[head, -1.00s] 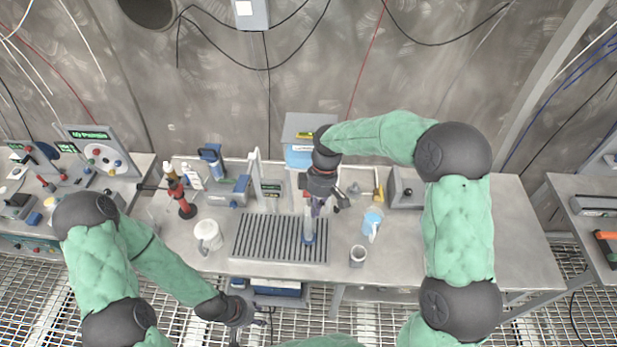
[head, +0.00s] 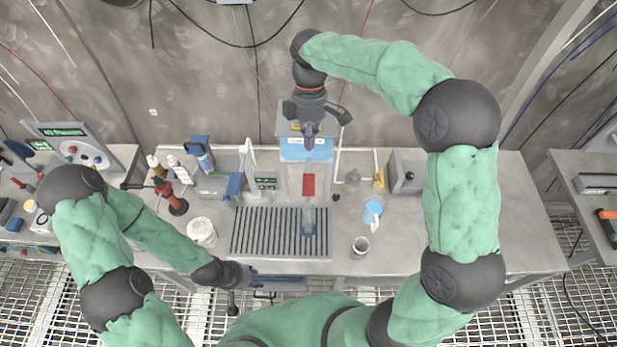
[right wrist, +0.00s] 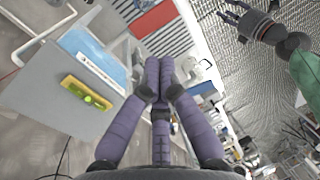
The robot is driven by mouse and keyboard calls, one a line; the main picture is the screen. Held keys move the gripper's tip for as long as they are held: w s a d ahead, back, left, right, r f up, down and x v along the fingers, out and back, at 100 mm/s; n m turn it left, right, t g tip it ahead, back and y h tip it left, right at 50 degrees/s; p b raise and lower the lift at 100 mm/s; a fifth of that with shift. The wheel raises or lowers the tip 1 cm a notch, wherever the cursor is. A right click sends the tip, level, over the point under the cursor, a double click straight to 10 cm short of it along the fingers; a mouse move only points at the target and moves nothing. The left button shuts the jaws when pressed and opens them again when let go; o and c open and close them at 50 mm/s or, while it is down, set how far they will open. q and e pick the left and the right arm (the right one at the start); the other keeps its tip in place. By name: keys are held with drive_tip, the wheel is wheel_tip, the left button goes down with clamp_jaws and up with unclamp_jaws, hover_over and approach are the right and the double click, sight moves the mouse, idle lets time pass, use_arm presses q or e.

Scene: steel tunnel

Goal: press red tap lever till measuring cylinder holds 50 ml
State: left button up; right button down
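The red tap lever (head: 309,185) shows on the front of the grey dispenser with a blue tank (head: 305,150). The lever is also in the right wrist view (right wrist: 155,18), beyond the fingertips. The clear measuring cylinder (head: 308,216) stands upright on the slatted tray (head: 262,232) below the lever; its base looks blue and its fill level is too small to read. My right gripper (head: 309,140) is above the tank, apart from the lever. Its purple fingers (right wrist: 159,75) are together and empty. My left gripper (head: 240,288) is low at the bench's front edge; its fingers are unclear.
A white mug (head: 201,232) stands left of the tray. A blue-and-white jug (head: 372,212) and a grey cup (head: 360,246) stand to its right. A red stand (head: 172,196) and bottles are at the left. A yellow level (right wrist: 86,92) lies on the dispenser top. The bench's right end is clear.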

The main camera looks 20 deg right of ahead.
drive_tip(key=f, duration=0.1)
drive_tip(key=p, duration=0.2)
approach(309, 188)
drive_tip(key=x, duration=0.5)
drive_tip(key=shift+f, duration=0.25)
drive_tip(key=shift+x, duration=0.85)
